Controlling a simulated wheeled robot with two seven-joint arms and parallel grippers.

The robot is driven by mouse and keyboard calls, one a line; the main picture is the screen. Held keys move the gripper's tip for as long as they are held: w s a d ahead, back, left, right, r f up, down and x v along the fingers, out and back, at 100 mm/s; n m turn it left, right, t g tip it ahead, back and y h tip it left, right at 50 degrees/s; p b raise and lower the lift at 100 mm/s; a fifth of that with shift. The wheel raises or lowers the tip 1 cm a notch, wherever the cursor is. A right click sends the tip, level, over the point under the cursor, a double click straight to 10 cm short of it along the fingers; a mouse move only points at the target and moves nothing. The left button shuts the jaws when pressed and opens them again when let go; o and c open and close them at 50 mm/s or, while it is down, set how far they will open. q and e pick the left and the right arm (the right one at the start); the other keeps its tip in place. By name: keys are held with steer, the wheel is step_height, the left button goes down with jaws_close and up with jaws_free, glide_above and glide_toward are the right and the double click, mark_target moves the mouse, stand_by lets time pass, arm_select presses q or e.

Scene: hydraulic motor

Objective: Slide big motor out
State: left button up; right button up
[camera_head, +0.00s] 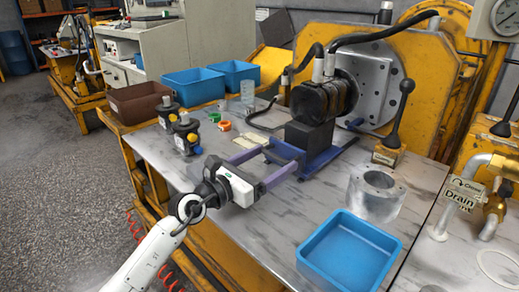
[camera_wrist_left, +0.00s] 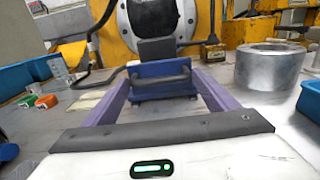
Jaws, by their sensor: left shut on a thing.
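The big black motor (camera_head: 322,97) sits on a dark block (camera_head: 309,135) on a blue sliding stand (camera_head: 325,158), close against the round metal flange plate (camera_head: 372,85). Hoses connect at its top. My left gripper (camera_head: 281,156) reaches in from the left with two long purple fingers, set wide apart. They are shut on the front of the blue stand, at its dark handle (camera_wrist_left: 160,78), which spans between the fingertips in the left wrist view. The exact finger contact is hard to see. The right gripper is not in view.
Two small black motors (camera_head: 185,135) stand at the left of the table. Blue bins (camera_head: 193,86) and a brown bin (camera_head: 138,102) line the back left edge. A metal cylinder (camera_head: 375,195), a lever (camera_head: 394,125) and a blue tray (camera_head: 348,250) stand at the right.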

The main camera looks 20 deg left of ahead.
arm_select(q)
steer(key=shift+s+d+f, duration=0.2)
steer(key=shift+d, duration=0.05)
steer(key=o, duration=1.2)
steer(key=shift+s+a+r, duration=0.1)
steer(key=shift+a+r, duration=0.05)
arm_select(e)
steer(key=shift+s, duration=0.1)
arm_select(q)
steer(key=shift+s+a, duration=0.35)
steer(key=shift+s, duration=0.05)
steer(key=p+v, duration=0.1)
steer(key=v, duration=0.8)
steer(key=shift+s+p, duration=0.15)
steer(key=shift+p, duration=0.25)
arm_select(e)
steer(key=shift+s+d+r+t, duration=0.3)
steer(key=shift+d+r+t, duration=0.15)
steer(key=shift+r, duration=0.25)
arm_select(q)
steer(key=shift+r, duration=0.1)
